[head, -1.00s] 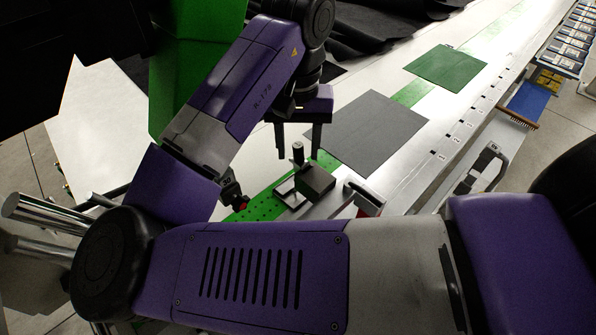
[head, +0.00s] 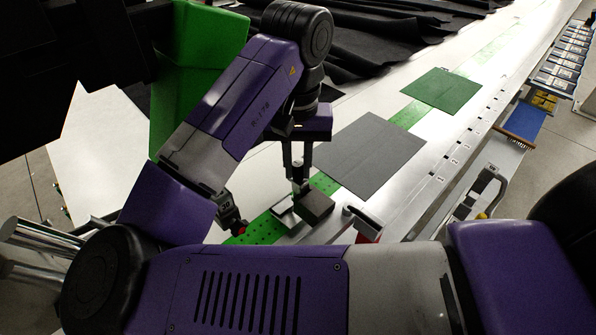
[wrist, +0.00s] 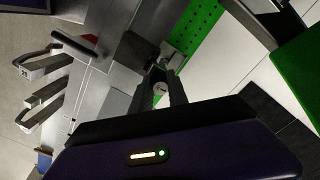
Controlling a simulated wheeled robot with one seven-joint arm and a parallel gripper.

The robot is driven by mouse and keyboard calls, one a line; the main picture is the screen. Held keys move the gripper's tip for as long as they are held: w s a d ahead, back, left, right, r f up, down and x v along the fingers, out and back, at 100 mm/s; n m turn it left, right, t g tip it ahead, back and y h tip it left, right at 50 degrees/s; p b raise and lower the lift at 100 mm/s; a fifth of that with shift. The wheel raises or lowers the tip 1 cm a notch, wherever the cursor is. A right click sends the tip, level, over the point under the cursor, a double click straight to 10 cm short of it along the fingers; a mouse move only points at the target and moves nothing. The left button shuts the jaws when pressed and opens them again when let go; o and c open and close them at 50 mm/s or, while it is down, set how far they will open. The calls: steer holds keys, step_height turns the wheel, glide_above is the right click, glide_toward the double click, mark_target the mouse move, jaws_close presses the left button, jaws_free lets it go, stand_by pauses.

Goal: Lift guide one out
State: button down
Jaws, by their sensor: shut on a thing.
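Guide one, as I take it, is the small fixture with a dark block (head: 316,206) and an upright post on a metal base. It stands on the green perforated strip (head: 262,228) of the long table. My gripper (head: 299,180) points down over it, with its fingers shut on the post. In the wrist view my gripper (wrist: 160,88) has its fingers closed around the small metallic post, and the dark block (wrist: 135,50) lies beside it. The fingers hide most of the post. I cannot tell whether the base is touching the strip.
A grey sheet (head: 370,155) and a green mat (head: 441,89) lie farther up the table. Black cloth (head: 380,35) is bunched along the back. A clamp with a red part (head: 364,224) stands right of the fixture. A green upright panel (head: 190,75) is at the left.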

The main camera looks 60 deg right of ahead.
step_height(320, 180, up, 15)
steer(key=w, duration=0.2)
steer(key=s+a+r, duration=0.1)
steer(key=s, duration=0.6)
steer(key=s+a+r+p, duration=0.1)
steer(key=s+a, duration=0.1)
steer(key=s, duration=0.4)
steer(key=shift+s+a+r, duration=0.25)
steer(key=shift+s, duration=0.1)
